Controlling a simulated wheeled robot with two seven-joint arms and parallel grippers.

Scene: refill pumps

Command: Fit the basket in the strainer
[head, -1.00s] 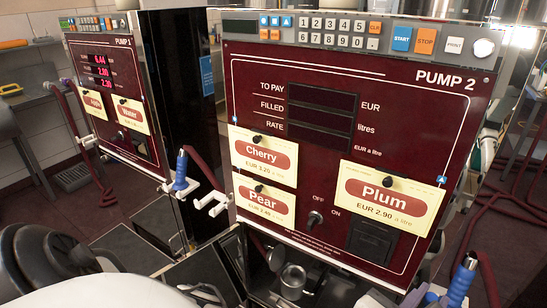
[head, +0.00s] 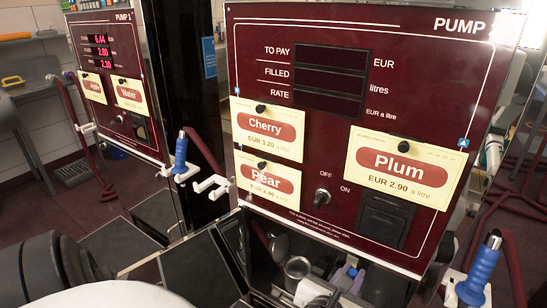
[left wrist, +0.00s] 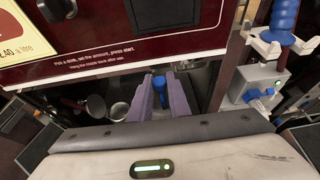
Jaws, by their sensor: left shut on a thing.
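My left gripper (head: 345,280) shows in the head view below the Pump 2 panel, with purple fingers. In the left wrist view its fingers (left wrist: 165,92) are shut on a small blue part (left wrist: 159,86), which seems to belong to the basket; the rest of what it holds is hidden. A round metal cup (head: 298,267), possibly the strainer, stands left of the gripper under the panel. In the left wrist view a metal cup (left wrist: 118,111) also shows left of the fingers, apart from them. My right gripper is not in view.
The Pump 2 panel (head: 340,215) rises just behind the gripper, with its lower edge above the dark bay. A blue nozzle (head: 480,272) hangs at the right. Another blue nozzle (head: 181,155) hangs at the left. A grey box (left wrist: 252,82) stands right of the fingers.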

